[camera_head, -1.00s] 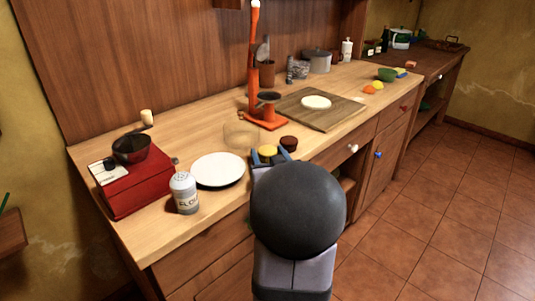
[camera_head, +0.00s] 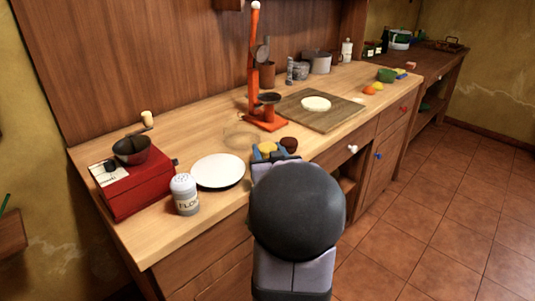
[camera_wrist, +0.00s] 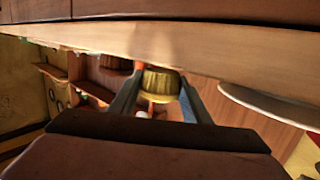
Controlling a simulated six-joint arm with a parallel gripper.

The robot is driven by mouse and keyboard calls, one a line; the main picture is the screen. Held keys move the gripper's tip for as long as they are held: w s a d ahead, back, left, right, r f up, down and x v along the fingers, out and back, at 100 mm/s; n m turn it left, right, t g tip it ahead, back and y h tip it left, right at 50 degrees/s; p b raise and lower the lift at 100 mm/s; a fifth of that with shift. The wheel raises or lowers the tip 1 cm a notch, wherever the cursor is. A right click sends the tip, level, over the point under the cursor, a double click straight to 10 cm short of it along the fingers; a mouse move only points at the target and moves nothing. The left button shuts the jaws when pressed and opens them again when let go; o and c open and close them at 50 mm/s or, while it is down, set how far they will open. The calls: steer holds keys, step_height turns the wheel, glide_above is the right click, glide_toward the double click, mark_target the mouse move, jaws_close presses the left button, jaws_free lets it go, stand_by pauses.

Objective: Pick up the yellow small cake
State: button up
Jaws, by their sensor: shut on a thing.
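The yellow small cake (camera_head: 267,147) is near the front edge of the wooden counter, between the fingers of my gripper (camera_head: 271,154). In the wrist view the cake (camera_wrist: 160,84) shows ridged sides and sits between the two finger tips (camera_wrist: 160,88). My gripper is shut on it. Whether the cake touches the counter I cannot tell. A dark brown small cake (camera_head: 289,144) stands just right of the gripper. My arm hides part of the counter's front.
A white plate (camera_head: 218,171) lies left of the gripper, with a flour shaker (camera_head: 184,194) and red grinder (camera_head: 135,187) beyond it. A clear glass dish (camera_head: 238,137) and orange scale (camera_head: 266,122) stand behind. A cutting board (camera_head: 325,117) lies to the right.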

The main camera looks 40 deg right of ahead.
mark_target(268, 146)
step_height(268, 146, up, 9)
steer(key=shift+f+p, duration=0.1)
steer(key=shift+p, duration=0.95)
